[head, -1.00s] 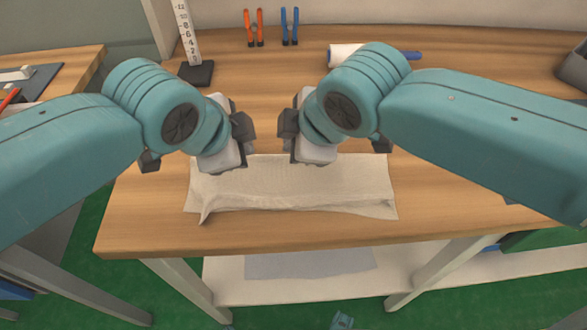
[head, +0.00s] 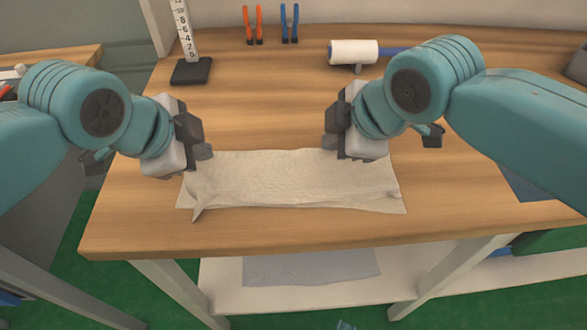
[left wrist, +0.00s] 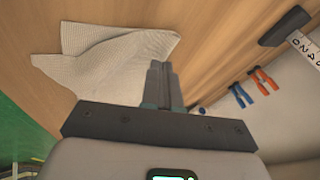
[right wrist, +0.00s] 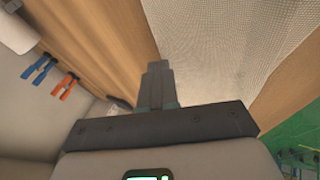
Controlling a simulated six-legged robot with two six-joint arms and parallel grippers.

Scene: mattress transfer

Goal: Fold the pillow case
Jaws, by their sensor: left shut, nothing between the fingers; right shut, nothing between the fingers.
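The pillow case (head: 290,180) is a cream cloth lying on the wooden table as a wide, low strip, with a small pointed corner sticking out at its front left. It also shows in the left wrist view (left wrist: 115,58) and the right wrist view (right wrist: 205,45). My left gripper (head: 203,152) is shut and empty at the cloth's back left corner. My right gripper (head: 330,145) is shut and empty at the cloth's back edge, right of the middle. Whether either fingertip touches the cloth is unclear.
The wooden table (head: 250,110) is clear behind the cloth and along its front edge. At the back are a ruler on a black base (head: 191,70), orange pliers (head: 252,25), blue pliers (head: 289,24) and a white roller (head: 354,51). A grey cloth (head: 310,267) lies on the lower shelf.

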